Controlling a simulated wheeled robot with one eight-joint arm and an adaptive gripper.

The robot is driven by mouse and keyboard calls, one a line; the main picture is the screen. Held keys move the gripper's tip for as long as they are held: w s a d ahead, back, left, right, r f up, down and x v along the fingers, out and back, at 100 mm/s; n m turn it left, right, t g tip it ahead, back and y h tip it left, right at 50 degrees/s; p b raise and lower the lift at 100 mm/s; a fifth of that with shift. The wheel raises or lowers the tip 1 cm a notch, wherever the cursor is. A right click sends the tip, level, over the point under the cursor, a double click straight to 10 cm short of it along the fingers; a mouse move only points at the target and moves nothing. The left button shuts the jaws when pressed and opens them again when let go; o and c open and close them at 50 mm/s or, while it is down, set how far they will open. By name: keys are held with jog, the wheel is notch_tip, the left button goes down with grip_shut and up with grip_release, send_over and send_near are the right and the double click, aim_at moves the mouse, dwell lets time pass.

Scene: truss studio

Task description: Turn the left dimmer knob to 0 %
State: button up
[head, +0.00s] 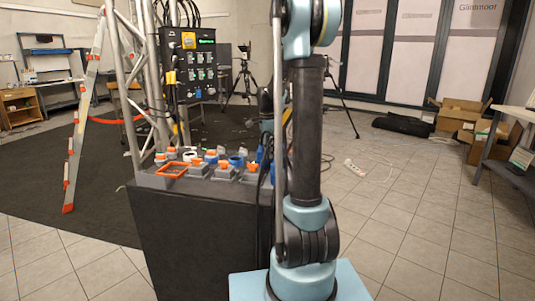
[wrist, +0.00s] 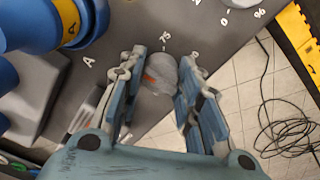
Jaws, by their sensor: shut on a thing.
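In the wrist view, a round grey knob (wrist: 161,76) with an orange mark on it sits on a dark grey panel (wrist: 195,20). White markings surround it, among them "75", "A", "0" and "%". My gripper (wrist: 162,60) has its two blue-grey fingers closed on either side of the knob. The lower part of the knob is partly hidden by the fingers. In the head view, my own arm covers part of the dark pedestal (head: 195,240), and I cannot make out the knob or the fingertips there.
Blue cylindrical connectors (wrist: 40,25) stand left of the gripper in the wrist view. A black cable (wrist: 285,135) lies coiled on the tiles at right. In the head view, an orange frame (head: 172,164) lies on the pedestal, and a ladder (head: 83,125) stands left.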

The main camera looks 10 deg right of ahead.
jog(key=n, duration=0.5)
jog(key=shift+n, duration=0.3)
jog(key=shift+c, duration=0.2)
jog(key=n, duration=0.6)
jog(key=shift+a, duration=0.1)
jog(key=n, duration=0.5)
jog(key=shift+n, duration=0.4)
jog(key=n, duration=0.5)
jog(key=shift+s+n, duration=0.1)
jog(key=shift+n, duration=0.3)
jog(key=shift+o, duration=0.2)
jog(key=o, duration=1)
jog(key=shift+o, duration=0.2)
